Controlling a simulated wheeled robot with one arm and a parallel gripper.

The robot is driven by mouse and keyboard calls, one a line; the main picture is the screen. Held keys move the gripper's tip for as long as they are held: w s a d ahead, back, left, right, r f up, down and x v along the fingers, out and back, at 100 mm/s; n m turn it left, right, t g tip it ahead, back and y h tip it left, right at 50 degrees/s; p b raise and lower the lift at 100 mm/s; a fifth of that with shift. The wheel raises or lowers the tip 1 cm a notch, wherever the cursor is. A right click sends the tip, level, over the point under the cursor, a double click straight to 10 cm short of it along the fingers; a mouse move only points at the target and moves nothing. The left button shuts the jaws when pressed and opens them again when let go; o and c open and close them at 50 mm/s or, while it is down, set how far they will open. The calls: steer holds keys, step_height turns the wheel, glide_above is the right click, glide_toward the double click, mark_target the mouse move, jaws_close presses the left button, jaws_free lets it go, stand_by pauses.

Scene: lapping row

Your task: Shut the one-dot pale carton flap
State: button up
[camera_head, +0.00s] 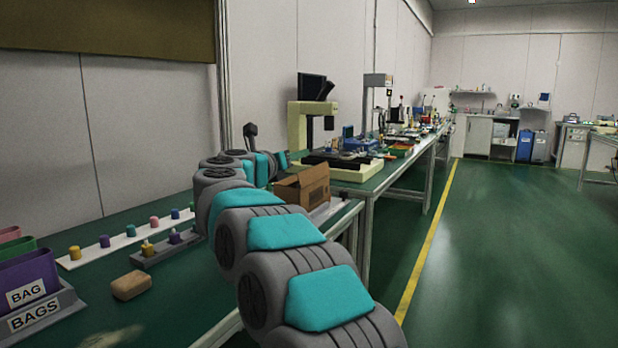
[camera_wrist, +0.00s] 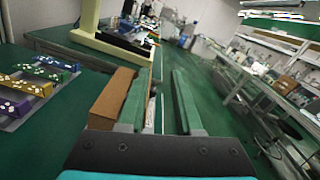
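A brown cardboard carton (camera_head: 314,187) stands on the green bench, beyond my arm in the head view. Its upper edges look raised, but I cannot tell which flap is open, and no dot shows on it. My arm hides its lower front. In the wrist view a brown carton face (camera_wrist: 107,98) stands just left of my gripper's left finger, partly hidden by it. My gripper (camera_wrist: 158,73) shows two green fingers spread apart with nothing between them. I cannot tell whether the left finger touches the carton. The fingers are not clear in the head view.
A cream microscope-like machine (camera_head: 301,125) stands behind the carton. Dotted coloured blocks (camera_wrist: 32,86) lie left in the wrist view. The floor aisle (camera_head: 490,250) is clear.

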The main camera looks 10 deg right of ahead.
steer(key=b, duration=0.4)
glide_toward(315, 173)
steer(key=r, duration=0.2)
steer(key=shift+w+a+p+x, duration=0.15)
steer(key=shift+p+x, duration=0.2)
steer(key=shift+x, duration=1.75)
steer(key=shift+w+a+p+x, duration=0.15)
steer(key=shift+p+x, duration=0.15)
steer(key=shift+x, duration=1.85)
steer(key=shift+s+f, duration=0.15)
steer(key=shift+f, duration=0.05)
jaws_close()
